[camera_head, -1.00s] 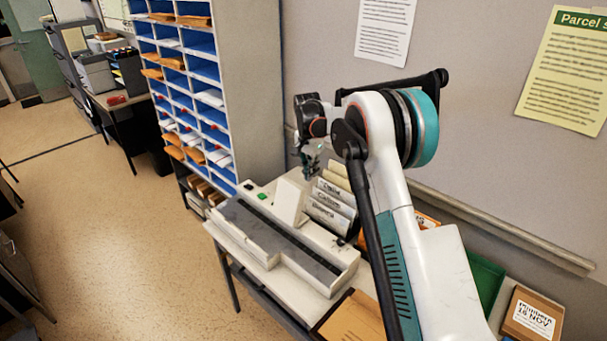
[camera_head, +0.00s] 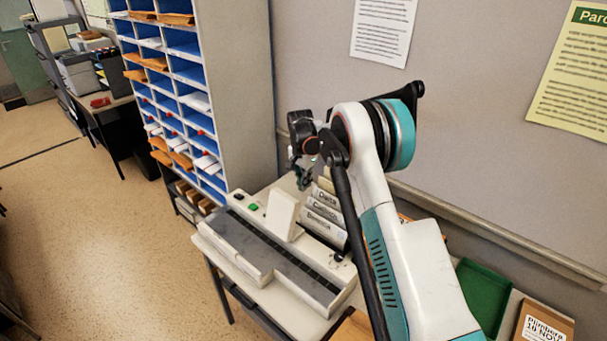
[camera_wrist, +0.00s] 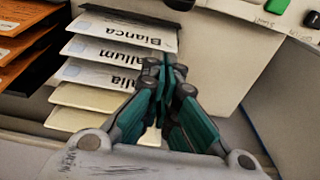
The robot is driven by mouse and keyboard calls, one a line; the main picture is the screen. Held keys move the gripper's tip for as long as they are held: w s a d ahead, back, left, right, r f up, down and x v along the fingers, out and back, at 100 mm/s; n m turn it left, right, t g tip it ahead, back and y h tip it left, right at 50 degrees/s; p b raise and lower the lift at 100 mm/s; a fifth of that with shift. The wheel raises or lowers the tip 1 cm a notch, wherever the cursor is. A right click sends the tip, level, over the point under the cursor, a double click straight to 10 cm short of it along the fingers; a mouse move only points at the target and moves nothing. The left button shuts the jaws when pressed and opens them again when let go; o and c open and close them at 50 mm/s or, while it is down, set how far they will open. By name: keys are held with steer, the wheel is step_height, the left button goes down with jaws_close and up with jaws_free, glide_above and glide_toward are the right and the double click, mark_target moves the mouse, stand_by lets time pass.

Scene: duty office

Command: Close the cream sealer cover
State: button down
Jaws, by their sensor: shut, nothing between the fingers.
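The cream sealer (camera_head: 251,263) is a long, low machine with a dark strip along its top, on the table. Its cream cover (camera_head: 284,215) stands raised at the sealer's back edge. The cover also shows in the wrist view as a broad pale panel (camera_wrist: 222,55) on the right. My gripper (camera_head: 303,180) is behind and just above the cover, between it and the filed cards. In the wrist view my gripper (camera_wrist: 168,68) has its teal fingers together and empty, beside the panel's edge. I cannot tell whether they touch it.
Labelled cards (camera_head: 324,212) stand in a rack close to my gripper. A pigeonhole shelf (camera_head: 232,90) stands behind the table's left end, and the wall (camera_head: 310,60) runs behind. A green tray (camera_head: 482,300) and a parcel (camera_head: 542,325) lie at the right.

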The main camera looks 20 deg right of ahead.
steer(key=s+a, duration=0.1)
steer(key=s+a+f, duration=0.1)
steer(key=a, duration=0.1)
steer(key=shift+f, duration=0.15)
steer(key=shift+a, duration=0.1)
stand_by(0.4)
